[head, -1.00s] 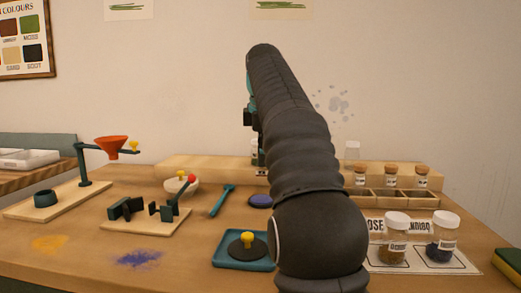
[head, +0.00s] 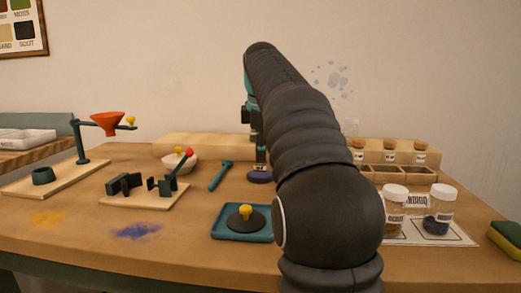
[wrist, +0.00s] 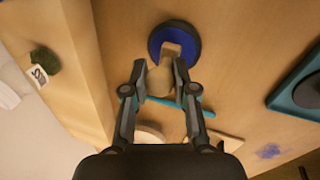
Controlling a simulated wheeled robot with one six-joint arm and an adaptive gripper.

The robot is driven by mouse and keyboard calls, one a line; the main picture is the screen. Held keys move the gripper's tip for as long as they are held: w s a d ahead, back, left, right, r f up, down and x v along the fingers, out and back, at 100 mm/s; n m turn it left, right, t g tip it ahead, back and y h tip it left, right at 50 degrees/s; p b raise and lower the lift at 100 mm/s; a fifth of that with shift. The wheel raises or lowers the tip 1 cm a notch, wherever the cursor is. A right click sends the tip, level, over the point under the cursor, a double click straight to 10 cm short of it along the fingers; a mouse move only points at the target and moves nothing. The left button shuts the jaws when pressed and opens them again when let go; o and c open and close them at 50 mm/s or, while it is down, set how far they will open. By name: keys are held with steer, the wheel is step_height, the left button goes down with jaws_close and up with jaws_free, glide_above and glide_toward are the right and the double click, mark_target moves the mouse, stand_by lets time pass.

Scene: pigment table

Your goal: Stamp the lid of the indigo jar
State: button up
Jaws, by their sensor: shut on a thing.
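The indigo jar (head: 438,217), with a white lid (head: 442,191) and dark blue contents, stands upright at the right on a labelled card. My gripper (wrist: 160,72) is shut on the wooden stamp (wrist: 172,50), whose handle sits between the fingers. The stamp's block overlaps the round blue ink pad (wrist: 184,30) in the wrist view; I cannot tell whether it touches. In the head view my gripper (head: 260,163) is just above the pad (head: 259,178), left of the jar and partly hidden by my arm.
A second white-lidded jar (head: 394,205) stands beside the indigo jar. A teal tray (head: 225,234) holds a black disc with a yellow knob (head: 245,212). A teal tool (head: 220,176) lies near the pad. Corked jars (head: 390,152) stand behind a wooden rack (head: 405,172).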

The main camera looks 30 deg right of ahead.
steer(key=shift+f, duration=0.6)
stand_by(2.4)
steer(key=shift+r, duration=0.1)
steer(key=shift+r+p, duration=0.6)
steer(key=shift+r, duration=2.9)
